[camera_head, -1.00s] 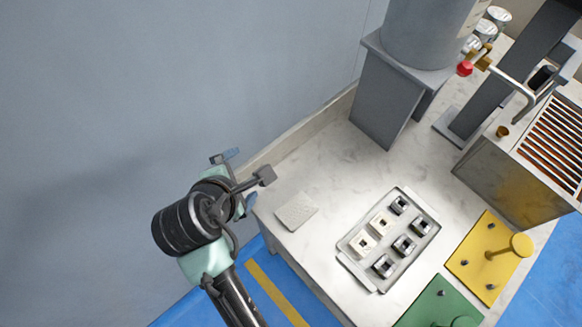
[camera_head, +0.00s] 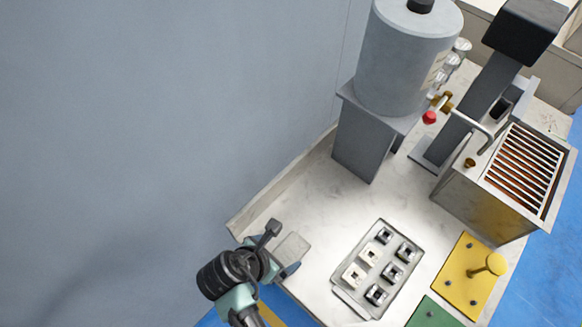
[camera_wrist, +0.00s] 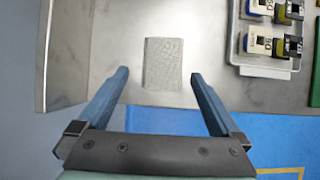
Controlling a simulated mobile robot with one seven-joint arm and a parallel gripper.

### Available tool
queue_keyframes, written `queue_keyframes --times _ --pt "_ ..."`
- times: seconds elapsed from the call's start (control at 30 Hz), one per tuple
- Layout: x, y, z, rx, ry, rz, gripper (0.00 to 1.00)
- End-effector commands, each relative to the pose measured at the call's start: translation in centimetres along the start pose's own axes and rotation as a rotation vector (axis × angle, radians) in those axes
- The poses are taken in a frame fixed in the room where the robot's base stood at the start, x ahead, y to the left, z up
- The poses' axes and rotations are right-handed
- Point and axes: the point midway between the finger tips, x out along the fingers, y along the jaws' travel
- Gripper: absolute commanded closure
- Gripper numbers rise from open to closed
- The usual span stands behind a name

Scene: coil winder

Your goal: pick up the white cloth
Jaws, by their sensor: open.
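The white cloth (camera_head: 291,249) is a small flat rectangle, greyish white, lying near the left end of the table. In the wrist view the cloth (camera_wrist: 163,64) lies flat, ahead of and between my two blue fingers, with its whole outline showing. My gripper (camera_wrist: 160,82) is open and empty, with the fingers spread wider than the cloth. In the head view my gripper (camera_head: 280,262) is at the table's left front corner, close to the cloth and hiding part of it. I cannot tell its exact height above the table.
A metal tray (camera_head: 345,294) with several small black and white parts stands right of the cloth. A yellow plate (camera_head: 462,278) and a green plate (camera_head: 430,314) lie further right. A grey tank (camera_head: 405,65) on a stand and a slatted box (camera_head: 465,205) stand behind. A wall borders the left.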

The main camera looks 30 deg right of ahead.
Motion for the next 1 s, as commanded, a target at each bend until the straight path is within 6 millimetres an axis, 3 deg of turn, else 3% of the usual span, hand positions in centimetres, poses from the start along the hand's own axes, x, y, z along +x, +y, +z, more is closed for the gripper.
queue_keyframes --times 0.33,0.67,1.0 --pt "4.5 -0.5 0.0 0.001 0.001 -0.002 0.0" --pt "5.2 -0.5 0.1 0.001 0.001 0.001 0.0" --pt "5.1 -0.5 0.0 0.001 0.001 0.001 0.61"
